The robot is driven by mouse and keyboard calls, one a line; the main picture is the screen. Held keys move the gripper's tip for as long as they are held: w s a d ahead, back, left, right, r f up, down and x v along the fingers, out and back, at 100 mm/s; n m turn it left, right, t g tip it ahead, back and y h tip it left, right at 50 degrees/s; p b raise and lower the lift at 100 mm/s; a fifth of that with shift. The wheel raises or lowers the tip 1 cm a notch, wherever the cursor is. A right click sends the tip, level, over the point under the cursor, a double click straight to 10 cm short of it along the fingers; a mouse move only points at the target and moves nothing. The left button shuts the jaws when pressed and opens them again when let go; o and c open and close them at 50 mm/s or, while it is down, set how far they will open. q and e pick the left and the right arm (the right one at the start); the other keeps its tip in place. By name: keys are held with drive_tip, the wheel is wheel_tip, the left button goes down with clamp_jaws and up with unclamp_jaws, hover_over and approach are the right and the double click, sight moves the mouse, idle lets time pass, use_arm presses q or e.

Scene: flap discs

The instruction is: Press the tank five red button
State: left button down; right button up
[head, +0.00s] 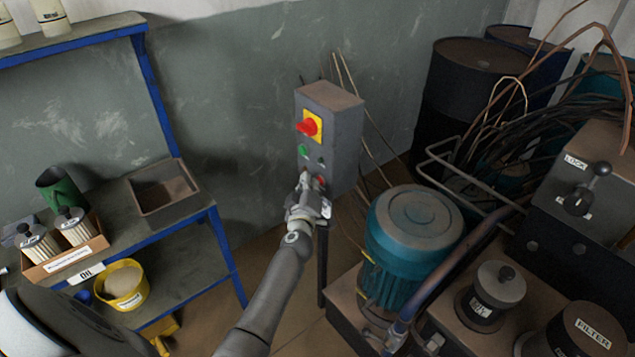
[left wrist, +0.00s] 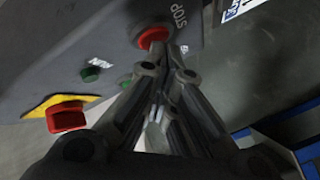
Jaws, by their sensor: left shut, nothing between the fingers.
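A grey control box (head: 328,135) stands on a post near the wall. Its front has a red rotary switch (head: 309,126) on a yellow plate, a green button (head: 303,150) and a red button (head: 320,181) low on the right. In the left wrist view the red button (left wrist: 152,37) sits beside the word STOP, and the rotary switch (left wrist: 68,116) is at lower left. My left gripper (head: 305,178) is shut and empty, its tips close to the red button. I cannot tell whether they touch it. No tank number is readable. My right gripper is not visible.
A teal motor (head: 412,232) stands right of the box, with pipes and a machine (head: 590,205) beyond it. Dark drums (head: 470,90) stand behind. A blue-framed shelf (head: 215,215) with a tray, filters and tins is on the left. Loose cables hang by the box.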

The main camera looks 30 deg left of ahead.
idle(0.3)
use_arm(q)
drive_tip(key=shift+s+a+p, duration=0.25)
drive_tip(key=shift+s+p, duration=0.25)
drive_tip(key=shift+s, duration=0.3)
drive_tip(key=s, duration=0.1)
drive_tip(key=s+a+p, duration=0.1)
drive_tip(key=s, duration=0.1)
drive_tip(key=s+a, duration=0.1)
drive_tip(key=shift+s+p, duration=0.35)
drive_tip(key=shift+f, duration=0.1)
idle(0.5)
